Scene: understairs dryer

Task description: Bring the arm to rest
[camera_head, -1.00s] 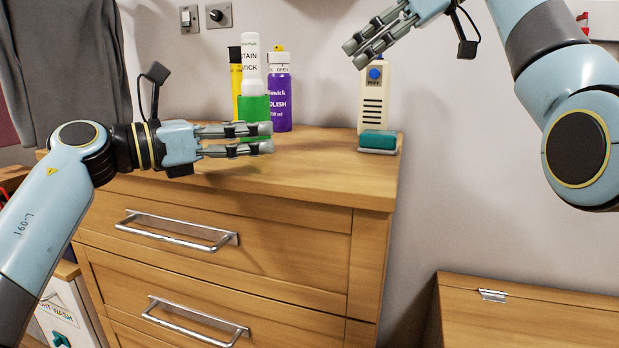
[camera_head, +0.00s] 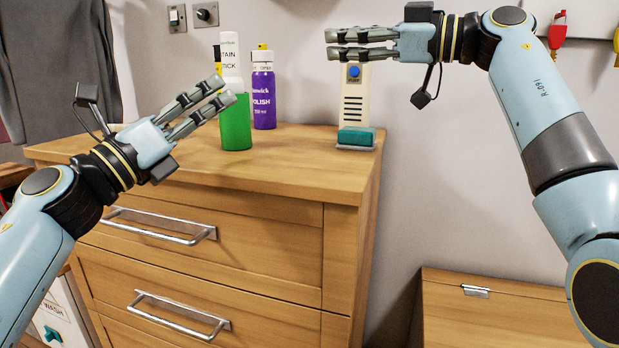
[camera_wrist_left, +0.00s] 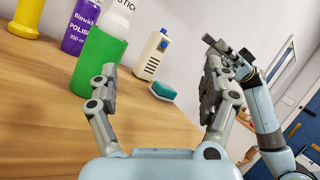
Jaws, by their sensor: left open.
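My left gripper (camera_head: 222,90) is open and empty above the left part of the wooden dresser top (camera_head: 290,170). In the left wrist view its spread fingers (camera_wrist_left: 158,72) have nothing between them; one finger overlaps the green bottle (camera_wrist_left: 100,62) behind it. In the head view that bottle (camera_head: 236,125) stands upright, just beyond the fingertips. My right gripper (camera_head: 332,43) points left, high in front of the cream device with a blue button (camera_head: 354,105). Its two fingers look apart, with nothing seen between them.
A purple polish bottle (camera_head: 264,100) stands behind the green one; a yellow container (camera_wrist_left: 28,18) is further left. A teal sponge (camera_head: 357,136) sits on a small dish before the cream device. Drawer handles (camera_head: 160,226) project from the dresser front. A lower wooden chest (camera_head: 500,310) is at right.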

